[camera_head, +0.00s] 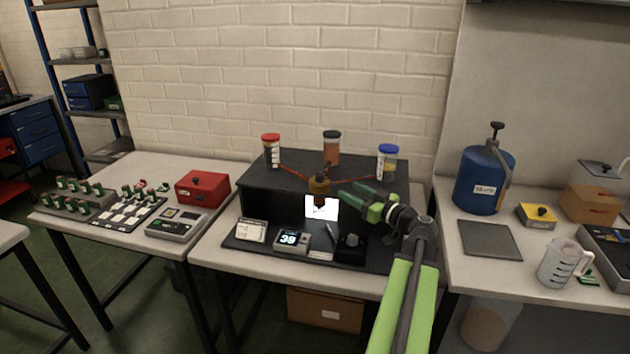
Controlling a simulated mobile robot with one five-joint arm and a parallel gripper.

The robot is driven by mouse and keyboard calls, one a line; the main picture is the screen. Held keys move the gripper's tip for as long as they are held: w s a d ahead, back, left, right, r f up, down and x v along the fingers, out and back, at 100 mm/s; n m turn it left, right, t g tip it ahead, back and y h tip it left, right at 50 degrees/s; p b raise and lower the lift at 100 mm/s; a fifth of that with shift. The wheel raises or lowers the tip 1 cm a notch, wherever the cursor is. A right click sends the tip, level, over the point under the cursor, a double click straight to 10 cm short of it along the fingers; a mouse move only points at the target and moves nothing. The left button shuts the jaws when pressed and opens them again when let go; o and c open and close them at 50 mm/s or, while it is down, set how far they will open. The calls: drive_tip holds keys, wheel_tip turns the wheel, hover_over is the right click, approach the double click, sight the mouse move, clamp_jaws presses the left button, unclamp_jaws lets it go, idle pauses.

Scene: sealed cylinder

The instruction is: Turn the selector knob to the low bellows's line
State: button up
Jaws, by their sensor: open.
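An orange-brown valve body (319,186) stands at the middle of the black bench unit, with a darker knob-like part at its lower front; I take it for the selector, but its pointing direction is too small to read. Reddish lines run from it to a red-capped cylinder (271,152) at left and a blue-capped cylinder (387,162) at right. A black-capped cylinder (332,147) stands behind it. I cannot tell which holds the low bellows. My green gripper (343,194) is open and empty, just right of the valve, fingers pointing left towards it.
In front are a lit white panel (321,208), a label card (251,231), a display reading 39 (291,239) and a black box with a knob (351,247). A red box (202,187) sits left; a blue canister (482,181) and jug (560,262) stand right.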

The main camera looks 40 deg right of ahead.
sight(317, 174)
drive_tip(key=w, duration=1.7)
drive_tip(key=shift+w+d, duration=0.15)
drive_tip(key=shift+w, duration=0.25)
